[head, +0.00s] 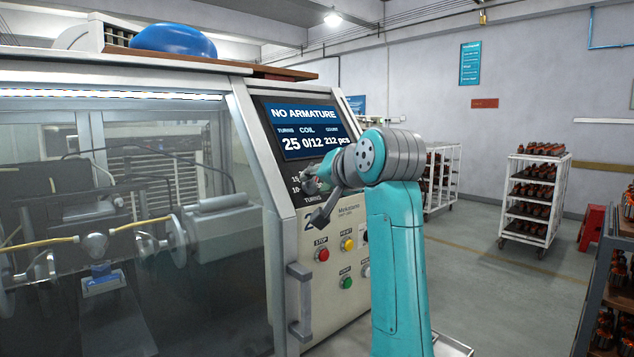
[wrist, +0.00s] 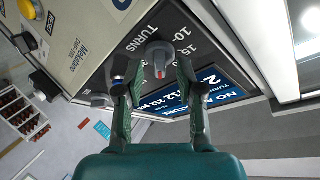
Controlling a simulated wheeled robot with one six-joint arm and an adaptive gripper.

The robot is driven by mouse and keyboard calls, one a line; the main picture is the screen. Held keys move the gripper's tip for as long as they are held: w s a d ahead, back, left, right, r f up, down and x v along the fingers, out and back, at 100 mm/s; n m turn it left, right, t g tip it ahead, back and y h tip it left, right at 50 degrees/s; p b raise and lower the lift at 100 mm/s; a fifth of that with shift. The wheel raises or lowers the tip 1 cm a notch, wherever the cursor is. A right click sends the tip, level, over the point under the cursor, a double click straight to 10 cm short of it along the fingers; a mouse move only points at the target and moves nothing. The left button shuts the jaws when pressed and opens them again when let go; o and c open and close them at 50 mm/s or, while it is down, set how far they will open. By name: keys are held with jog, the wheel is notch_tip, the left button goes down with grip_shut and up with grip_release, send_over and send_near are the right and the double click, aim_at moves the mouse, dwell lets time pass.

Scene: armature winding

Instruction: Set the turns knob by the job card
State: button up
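My gripper (wrist: 152,76) is open, with one finger on each side of the knob in the wrist view; I see no clear contact. In the head view my gripper (head: 314,184) is at the panel below the screen and hides the knob. The screen (head: 308,130) reads NO ARMATURE, turns 25, coil 0/12, 212 pcs. I cannot make out a job card.
Another dark knob (wrist: 119,68) is close beside the left finger. A red stop button (head: 323,255), a yellow button (head: 348,244) and a green button (head: 347,283) are lower on the panel. A door handle (head: 299,300) sticks out.

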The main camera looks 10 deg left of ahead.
jog(key=shift+w+a+f, duration=0.15)
jog(key=shift+w+a, duration=0.1)
jog(key=shift+w, duration=0.15)
grip_shut()
